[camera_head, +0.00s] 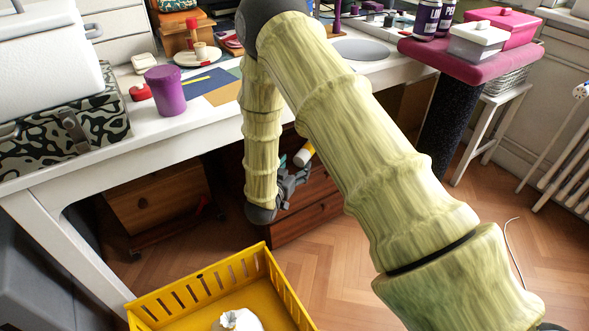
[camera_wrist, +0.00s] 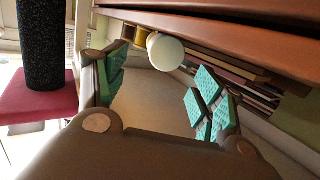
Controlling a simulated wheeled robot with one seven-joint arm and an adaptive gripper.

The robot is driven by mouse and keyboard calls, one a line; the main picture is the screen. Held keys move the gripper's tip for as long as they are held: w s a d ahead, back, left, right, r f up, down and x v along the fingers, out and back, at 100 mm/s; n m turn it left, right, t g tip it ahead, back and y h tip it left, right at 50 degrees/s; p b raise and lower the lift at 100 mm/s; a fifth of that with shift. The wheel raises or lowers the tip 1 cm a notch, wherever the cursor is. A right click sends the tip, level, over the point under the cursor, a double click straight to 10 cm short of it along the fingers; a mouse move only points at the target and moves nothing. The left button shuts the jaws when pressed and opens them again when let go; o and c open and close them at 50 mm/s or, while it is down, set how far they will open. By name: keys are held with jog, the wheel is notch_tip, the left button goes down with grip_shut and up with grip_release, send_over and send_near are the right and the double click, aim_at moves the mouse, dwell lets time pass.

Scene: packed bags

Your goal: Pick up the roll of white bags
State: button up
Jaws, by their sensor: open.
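A white and yellow cylinder (camera_head: 304,154) sticks out by the dark drawer unit, just above my gripper. In the wrist view, the white round end of this cylinder (camera_wrist: 166,53) shows beyond the fingertips. A white, crumpled-topped item (camera_head: 238,320) lies in the yellow crate (camera_head: 190,290), cut off by the bottom edge. I cannot tell which of the two is the roll of white bags. My gripper (camera_head: 292,182) is open and empty beside the drawers. Its green-padded fingers (camera_wrist: 158,90) stand wide apart in the wrist view.
The white desk (camera_head: 110,160) overhangs the dark brown drawers (camera_head: 300,210). It carries a purple cup (camera_head: 166,90) and a camouflage box (camera_head: 60,130). A pink-topped stand (camera_head: 470,52) is at the right. The wooden floor (camera_head: 345,270) is clear right of the crate.

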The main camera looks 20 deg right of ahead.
aim_at(306, 152)
jog(key=shift+b+x, duration=1.75)
jog(key=shift+x, duration=3.65)
jog(key=shift+r, duration=0.1)
jog(key=c, duration=1.2)
